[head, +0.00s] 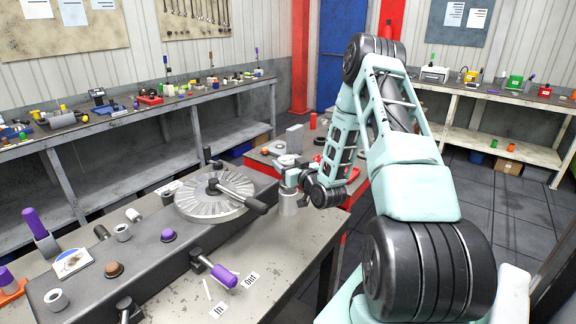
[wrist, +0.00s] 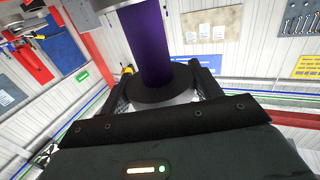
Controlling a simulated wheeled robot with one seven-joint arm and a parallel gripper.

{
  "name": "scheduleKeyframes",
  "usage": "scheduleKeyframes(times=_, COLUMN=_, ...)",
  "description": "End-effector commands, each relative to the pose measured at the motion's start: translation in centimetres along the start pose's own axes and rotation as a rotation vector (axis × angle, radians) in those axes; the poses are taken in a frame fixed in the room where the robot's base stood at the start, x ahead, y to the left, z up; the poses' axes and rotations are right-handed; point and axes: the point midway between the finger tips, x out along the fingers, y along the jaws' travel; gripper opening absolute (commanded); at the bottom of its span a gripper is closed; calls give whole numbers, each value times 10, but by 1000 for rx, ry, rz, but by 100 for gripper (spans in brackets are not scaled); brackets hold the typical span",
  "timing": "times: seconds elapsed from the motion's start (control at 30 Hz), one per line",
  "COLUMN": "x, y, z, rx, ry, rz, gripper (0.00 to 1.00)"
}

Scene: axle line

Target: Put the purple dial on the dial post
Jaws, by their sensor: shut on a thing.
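My gripper (wrist: 162,82) is shut on a purple cylinder with a dark round flange, which looks like the purple dial (wrist: 148,45). The flange sits between the two fingers, and the purple part runs up out of the wrist view. In the head view my gripper (head: 287,166) is beside the ribbed round plate, and the dial in it cannot be made out. I cannot tell for sure which fitting is the dial post.
The ribbed plate (head: 214,196) carries a black-handled lever. A purple-handled lever (head: 223,276) juts from the block's front. Purple (head: 168,235) and brown (head: 114,269) knobs stand on the block. A red cart (head: 262,157) with loose parts is behind my gripper.

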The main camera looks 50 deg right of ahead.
Motion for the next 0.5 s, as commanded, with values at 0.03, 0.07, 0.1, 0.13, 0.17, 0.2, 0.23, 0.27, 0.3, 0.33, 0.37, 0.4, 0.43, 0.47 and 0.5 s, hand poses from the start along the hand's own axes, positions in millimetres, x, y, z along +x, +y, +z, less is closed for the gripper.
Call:
scheduleKeyframes(times=0.03, x=0, y=0, z=4, rx=1, ry=1, rz=0, gripper=32)
scheduleKeyframes(times=0.07, x=0, y=0, z=7, rx=1, ry=1, rz=0, gripper=32)
scheduleKeyframes(times=0.1, x=0, y=0, z=9, rx=0, ry=2, rz=0, gripper=32)
scheduleKeyframes(times=0.13, x=0, y=0, z=11, rx=0, ry=2, rz=0, gripper=32)
scheduleKeyframes(times=0.17, x=0, y=0, z=12, rx=0, ry=2, rz=0, gripper=32)
scheduleKeyframes(times=0.2, x=0, y=0, z=14, rx=0, ry=2, rz=0, gripper=32)
scheduleKeyframes(times=0.23, x=0, y=0, z=14, rx=0, ry=2, rz=0, gripper=32)
scheduleKeyframes(times=0.27, x=0, y=0, z=14, rx=0, ry=3, rz=0, gripper=32)
scheduleKeyframes(times=0.3, x=0, y=0, z=14, rx=-1, ry=3, rz=0, gripper=32)
scheduleKeyframes(times=0.33, x=0, y=0, z=14, rx=-1, ry=3, rz=0, gripper=32)
scheduleKeyframes(times=0.37, x=0, y=0, z=14, rx=-1, ry=3, rz=0, gripper=32)
scheduleKeyframes(times=0.4, x=0, y=0, z=14, rx=-1, ry=3, rz=0, gripper=32)
scheduleKeyframes(times=0.43, x=0, y=0, z=14, rx=-1, ry=3, rz=0, gripper=32)
scheduleKeyframes(times=0.47, x=0, y=0, z=15, rx=-1, ry=3, rz=0, gripper=32)
scheduleKeyframes(times=0.5, x=0, y=0, z=16, rx=-1, ry=3, rz=0, gripper=32)
